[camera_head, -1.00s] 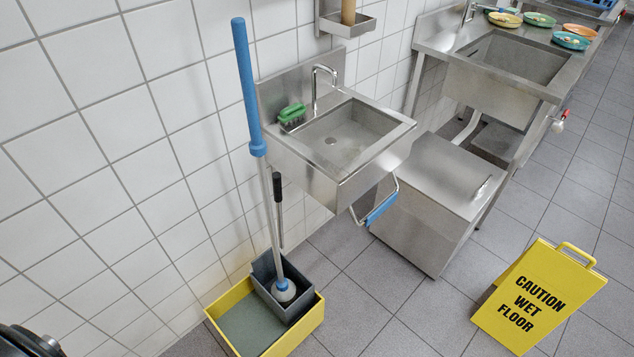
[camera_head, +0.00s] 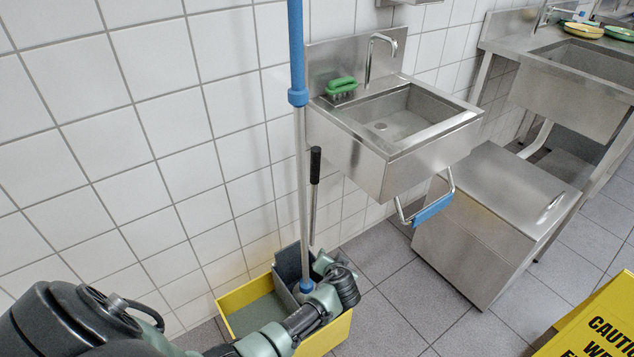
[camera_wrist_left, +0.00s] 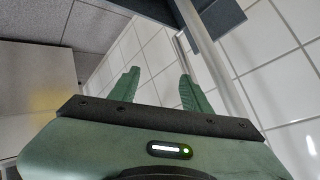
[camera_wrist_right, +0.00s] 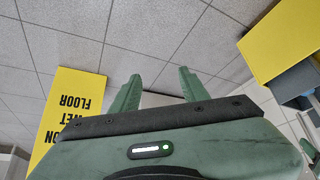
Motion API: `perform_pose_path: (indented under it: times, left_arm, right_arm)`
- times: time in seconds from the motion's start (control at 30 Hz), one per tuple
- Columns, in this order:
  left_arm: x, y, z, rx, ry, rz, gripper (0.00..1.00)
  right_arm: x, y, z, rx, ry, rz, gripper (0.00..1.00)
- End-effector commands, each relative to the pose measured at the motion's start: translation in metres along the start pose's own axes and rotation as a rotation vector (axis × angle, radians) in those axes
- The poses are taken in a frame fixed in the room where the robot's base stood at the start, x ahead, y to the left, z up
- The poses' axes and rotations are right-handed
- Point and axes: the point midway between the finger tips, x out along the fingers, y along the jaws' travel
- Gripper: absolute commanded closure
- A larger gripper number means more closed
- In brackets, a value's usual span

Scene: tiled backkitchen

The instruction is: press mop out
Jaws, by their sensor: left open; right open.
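The mop (camera_head: 297,60) stands upright, its blue grip at the top and its metal shaft running down into the grey wringer (camera_head: 288,262). The wringer sits in the yellow bucket (camera_head: 236,322). The black-gripped wringer lever (camera_head: 315,165) stands upright beside the shaft. My left arm reaches in from the lower left, and its gripper (camera_head: 325,264) is in front of the wringer, hiding the mop head. In the left wrist view this gripper (camera_wrist_left: 159,73) is open and empty, with a metal shaft (camera_wrist_left: 205,50) beside its fingers. My right gripper (camera_wrist_right: 159,72) is open and empty; the bucket (camera_wrist_right: 280,40) shows ahead right.
A yellow caution sign (camera_head: 595,325) stands at the lower right. Tiled floor (camera_head: 400,290) is free between.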

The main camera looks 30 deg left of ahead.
Motion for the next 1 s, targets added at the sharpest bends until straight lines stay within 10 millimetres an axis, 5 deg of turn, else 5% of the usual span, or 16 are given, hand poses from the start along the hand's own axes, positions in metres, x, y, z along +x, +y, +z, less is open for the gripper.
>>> perform_pose_path:
  times: [0.03,0.1,0.2,0.3,0.43,0.57,1.0]
  left_arm:
    - [0.016,-0.006,-0.032,-0.071,0.082,-0.075,0.52]
    - [0.009,-0.033,-0.083,-0.181,0.184,-0.182,0.52]
    - [-0.016,-0.073,-0.139,-0.348,0.323,-0.318,0.52]
    - [-0.046,-0.107,-0.172,-0.499,0.436,-0.419,0.52]
    - [-0.077,-0.136,-0.192,-0.632,0.526,-0.495,0.52]
    - [-0.087,-0.149,-0.200,-0.678,0.557,-0.523,0.52]
    - [-0.041,-0.187,-0.219,-0.673,0.555,-0.523,0.52]
  right_arm:
    - [0.015,0.000,-0.007,0.001,0.049,0.001,0.55]
    - [0.004,0.000,-0.028,0.002,0.105,0.003,0.55]
    - [-0.018,0.001,-0.051,0.003,0.177,0.004,0.55]
    - [-0.041,0.001,-0.065,0.004,0.232,0.006,0.55]
    - [-0.064,0.001,-0.074,0.004,0.276,0.007,0.55]
    - [-0.075,0.001,-0.080,0.003,0.297,0.007,0.55]
    - [-0.082,-0.003,-0.114,0.000,0.453,-0.002,0.55]
